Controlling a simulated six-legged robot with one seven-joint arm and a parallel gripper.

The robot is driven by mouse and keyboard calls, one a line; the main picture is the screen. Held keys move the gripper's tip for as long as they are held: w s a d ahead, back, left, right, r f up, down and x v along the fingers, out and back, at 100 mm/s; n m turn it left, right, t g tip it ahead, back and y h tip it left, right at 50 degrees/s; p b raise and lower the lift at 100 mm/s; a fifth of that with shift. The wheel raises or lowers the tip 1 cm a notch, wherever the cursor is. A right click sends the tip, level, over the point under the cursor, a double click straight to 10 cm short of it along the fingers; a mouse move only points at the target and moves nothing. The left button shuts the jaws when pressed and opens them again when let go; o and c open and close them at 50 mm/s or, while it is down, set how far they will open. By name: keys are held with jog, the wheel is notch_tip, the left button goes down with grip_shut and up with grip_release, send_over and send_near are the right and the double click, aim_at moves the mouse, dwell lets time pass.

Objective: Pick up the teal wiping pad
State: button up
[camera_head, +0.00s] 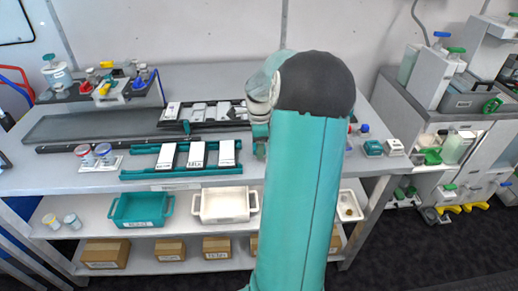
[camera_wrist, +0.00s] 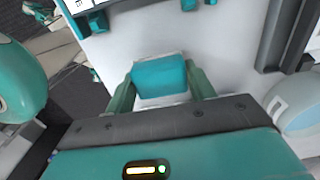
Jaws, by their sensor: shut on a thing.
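The teal wiping pad (camera_wrist: 159,76), a small block with a teal top and a pale lower edge, is in the middle of the wrist view. My gripper (camera_wrist: 160,88) has one green finger on each side of the pad and is shut on it. I cannot tell whether the pad touches the white surface around it. In the head view my own arm hides the gripper and the pad.
The grey workbench (camera_head: 225,77) holds a teal rack (camera_head: 150,174) with white labelled cards. A small green-topped block (camera_head: 372,148) and a white-topped block (camera_head: 394,147) sit at its right end. A teal bin (camera_head: 141,209) and a white bin (camera_head: 224,205) stand on the shelf below.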

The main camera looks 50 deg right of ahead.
jog(key=s+a+r, duration=0.5)
jog(key=a+r, duration=0.6)
jog(key=a, duration=0.1)
jog(key=shift+s+a, duration=0.4)
jog(key=shift+o, duration=0.9)
jog(key=shift+c, duration=0.4)
